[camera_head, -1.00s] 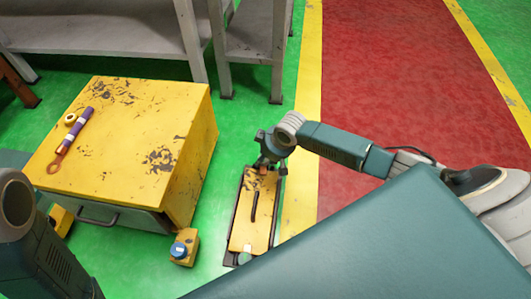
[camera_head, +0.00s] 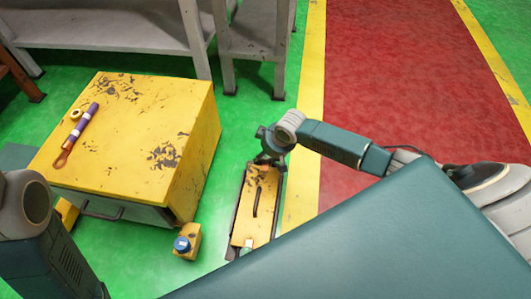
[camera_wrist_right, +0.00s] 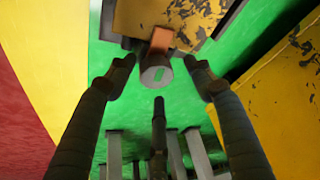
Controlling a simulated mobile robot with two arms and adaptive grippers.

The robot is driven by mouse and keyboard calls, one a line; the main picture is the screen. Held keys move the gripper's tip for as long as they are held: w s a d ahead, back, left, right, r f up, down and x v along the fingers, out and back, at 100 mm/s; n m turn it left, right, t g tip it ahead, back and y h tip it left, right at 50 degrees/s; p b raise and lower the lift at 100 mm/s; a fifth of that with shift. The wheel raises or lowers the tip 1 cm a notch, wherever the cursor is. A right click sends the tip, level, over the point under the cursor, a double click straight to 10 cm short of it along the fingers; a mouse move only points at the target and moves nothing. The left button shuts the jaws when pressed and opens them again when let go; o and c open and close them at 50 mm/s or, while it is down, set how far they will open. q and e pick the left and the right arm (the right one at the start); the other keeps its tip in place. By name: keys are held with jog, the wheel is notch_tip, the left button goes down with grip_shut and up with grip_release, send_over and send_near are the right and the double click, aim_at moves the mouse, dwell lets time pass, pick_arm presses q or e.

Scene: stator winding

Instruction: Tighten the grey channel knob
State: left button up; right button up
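The grey channel knob (camera_wrist_right: 157,77) is a short cylinder with a green mark on its end. It sits by an orange-brown piece (camera_wrist_right: 161,41) at the edge of the yellow plate (camera_wrist_right: 140,18). My right gripper (camera_wrist_right: 160,64) is open, with dark fingers either side of the knob and another finger below it. Gaps show between the fingers and the knob. In the head view the right gripper (camera_head: 268,161) is at the far end of the slotted yellow plate (camera_head: 247,226) and hides the knob there. My left gripper is out of view; only part of that arm shows.
A worn yellow cabinet (camera_head: 130,135) stands left of the plate, with a purple-handled tool (camera_head: 82,123) on top. A small yellow block with a blue cap (camera_head: 182,244) is on the green floor between them. Grey benches (camera_head: 110,28) stand behind. A red lane lies right.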

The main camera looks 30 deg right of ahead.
jog(key=shift+s, duration=0.1)
jog(key=v, duration=1.2)
